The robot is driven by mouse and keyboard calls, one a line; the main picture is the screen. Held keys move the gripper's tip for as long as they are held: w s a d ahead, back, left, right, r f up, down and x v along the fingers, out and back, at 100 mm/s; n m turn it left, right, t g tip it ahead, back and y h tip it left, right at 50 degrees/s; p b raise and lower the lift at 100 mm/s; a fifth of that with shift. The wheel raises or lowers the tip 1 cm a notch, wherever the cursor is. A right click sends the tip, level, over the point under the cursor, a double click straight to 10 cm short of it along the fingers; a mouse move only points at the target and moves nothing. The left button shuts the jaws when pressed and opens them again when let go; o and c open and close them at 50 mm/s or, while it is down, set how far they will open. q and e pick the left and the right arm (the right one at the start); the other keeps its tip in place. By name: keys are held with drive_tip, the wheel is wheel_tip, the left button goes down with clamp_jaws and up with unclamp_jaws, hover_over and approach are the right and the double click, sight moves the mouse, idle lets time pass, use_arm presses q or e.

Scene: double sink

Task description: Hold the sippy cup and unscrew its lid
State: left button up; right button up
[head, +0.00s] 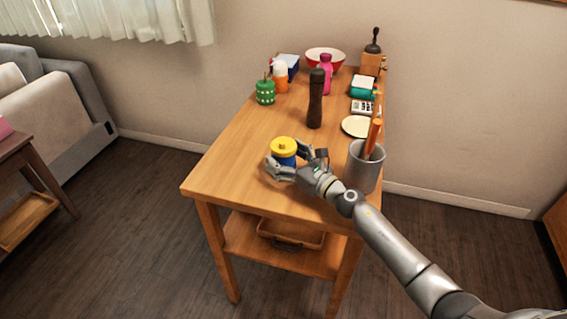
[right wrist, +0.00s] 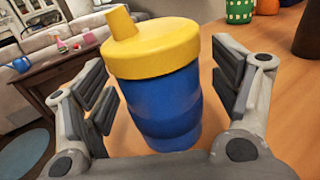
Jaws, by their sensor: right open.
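The sippy cup (head: 284,152) has a blue body and a yellow lid with a spout, and stands upright near the front of the wooden table. In the right wrist view the cup (right wrist: 160,105) fills the middle, with its lid (right wrist: 155,48) on top. My right gripper (head: 287,165) is open around the cup's body, with one finger on each side. In the right wrist view there is a gap between the cup and the pads of the right gripper (right wrist: 160,112). My left gripper is not in view.
A grey holder (head: 363,172) with orange-handled items stands close to the right of my right gripper. A dark bottle (head: 315,98) stands behind the cup, and a plate (head: 355,126) lies to the right. A green container (head: 265,92) and other items are farther back. The table's front left is clear.

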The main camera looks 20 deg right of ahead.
drive_tip(key=shift+w+a+f, duration=0.1)
drive_tip(key=shift+w+a, duration=0.2)
drive_tip(key=shift+w, duration=0.3)
drive_tip(key=shift+c, duration=0.3)
